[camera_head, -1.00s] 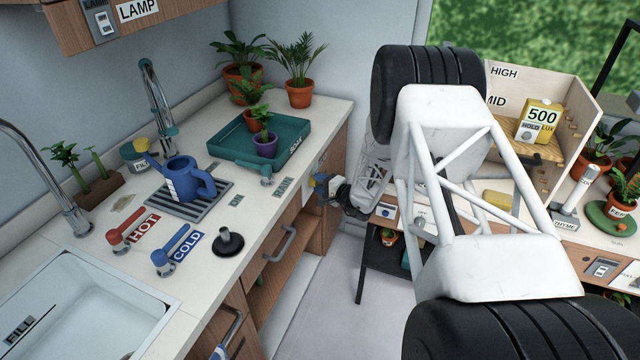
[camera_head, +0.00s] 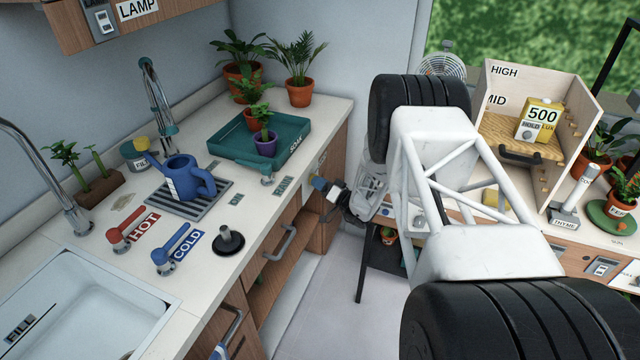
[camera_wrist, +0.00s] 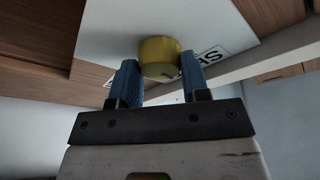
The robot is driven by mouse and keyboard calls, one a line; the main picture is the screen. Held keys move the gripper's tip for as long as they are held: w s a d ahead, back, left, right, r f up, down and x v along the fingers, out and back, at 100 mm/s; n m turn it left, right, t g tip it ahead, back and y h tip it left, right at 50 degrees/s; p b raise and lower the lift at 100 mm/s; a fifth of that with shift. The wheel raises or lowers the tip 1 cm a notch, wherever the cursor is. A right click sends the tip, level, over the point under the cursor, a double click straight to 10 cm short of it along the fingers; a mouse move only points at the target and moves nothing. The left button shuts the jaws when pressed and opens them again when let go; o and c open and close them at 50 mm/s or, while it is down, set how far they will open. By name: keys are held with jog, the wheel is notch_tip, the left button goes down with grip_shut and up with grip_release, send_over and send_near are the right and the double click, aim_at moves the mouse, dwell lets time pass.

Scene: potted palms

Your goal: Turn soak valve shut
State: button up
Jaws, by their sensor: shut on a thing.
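The teal tray (camera_head: 225,143) marked SOAK sits on the counter's far end. A teal lever valve (camera_head: 266,175) stands at its front edge, between labels that seem to read ON and DRAIN. My gripper (camera_head: 324,187) is at the counter's end panel, below and right of that lever, apart from it. In the wrist view my blue fingers (camera_wrist: 158,75) are shut on a round yellow knob (camera_wrist: 158,50) on a white plate (camera_wrist: 110,35). Part of a black-lettered label (camera_wrist: 205,58) shows beside the knob. The fingers hide the knob's sides.
A blue watering can (camera_head: 186,180) stands on a drain grate. Red HOT (camera_head: 122,234) and blue COLD (camera_head: 172,246) levers are nearer the sink (camera_head: 80,310). Potted palms (camera_head: 298,85) stand behind the tray. My arm links fill the middle right and hide part of the right-hand bench.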

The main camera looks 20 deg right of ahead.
jog(key=shift+n+y, duration=0.3)
jog(key=shift+n, duration=0.7)
jog(key=o, duration=0.9)
jog(key=shift+v, duration=3.9)
